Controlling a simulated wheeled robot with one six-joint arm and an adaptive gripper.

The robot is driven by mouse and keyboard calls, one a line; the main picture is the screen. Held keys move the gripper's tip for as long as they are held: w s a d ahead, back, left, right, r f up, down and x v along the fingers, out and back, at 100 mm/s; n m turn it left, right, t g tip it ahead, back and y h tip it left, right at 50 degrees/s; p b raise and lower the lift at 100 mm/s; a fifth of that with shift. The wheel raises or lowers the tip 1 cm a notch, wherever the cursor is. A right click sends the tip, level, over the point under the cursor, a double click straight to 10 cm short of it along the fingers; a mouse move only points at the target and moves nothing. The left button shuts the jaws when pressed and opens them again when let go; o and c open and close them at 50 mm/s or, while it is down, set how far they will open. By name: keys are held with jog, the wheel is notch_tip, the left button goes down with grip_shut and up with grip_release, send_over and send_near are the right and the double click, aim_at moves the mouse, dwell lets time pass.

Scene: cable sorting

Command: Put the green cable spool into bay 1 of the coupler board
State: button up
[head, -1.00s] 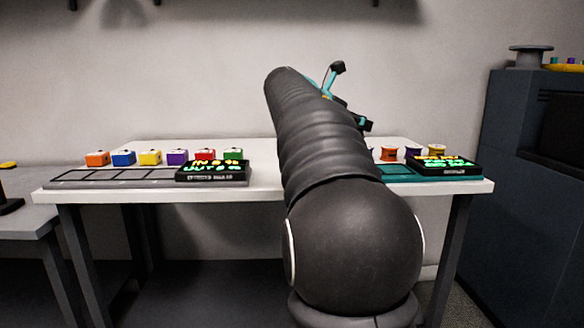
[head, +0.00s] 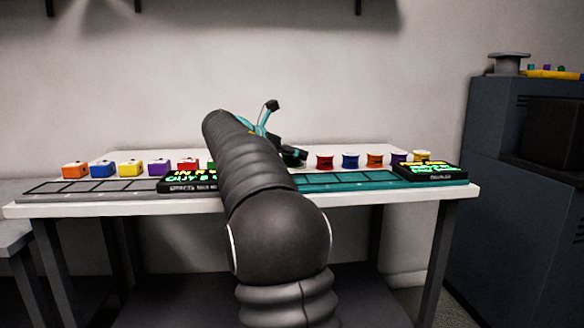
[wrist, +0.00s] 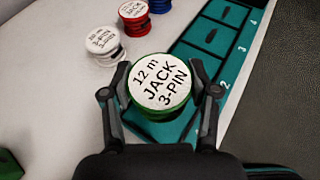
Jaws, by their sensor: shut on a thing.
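The green cable spool (wrist: 160,84) has a white top label reading "12 m JACK 3-PIN". In the wrist view my gripper (wrist: 161,92) is shut on it, one finger on each side. The spool is over the near end of the teal coupler board (wrist: 184,49), beside the bay marked 2. Bay 1 is largely hidden under the spool, and I cannot tell whether the spool touches the board. In the head view my gripper (head: 291,156) is at the left end of the coupler board (head: 345,181), partly hidden by my arm.
Red (head: 324,161), blue (head: 350,160), orange (head: 374,160), purple and yellow spools stand behind the board. A black display (head: 430,172) sits at its right end. A grey board (head: 95,189) with coloured boxes behind lies left. A dark cabinet (head: 510,150) stands right.

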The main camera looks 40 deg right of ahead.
aim_at(291, 165)
jog(key=shift+f+b, duration=0.45)
jog(key=shift+f, duration=1.4)
jog(key=shift+f, duration=0.15)
jog(key=o, duration=1.3)
jog(key=shift+c, duration=0.2)
jog(key=shift+a+r, duration=0.2)
jog(key=shift+r, duration=0.05)
jog(key=p+v, duration=0.1)
jog(key=v, duration=1)
jog(key=shift+a, duration=0.3)
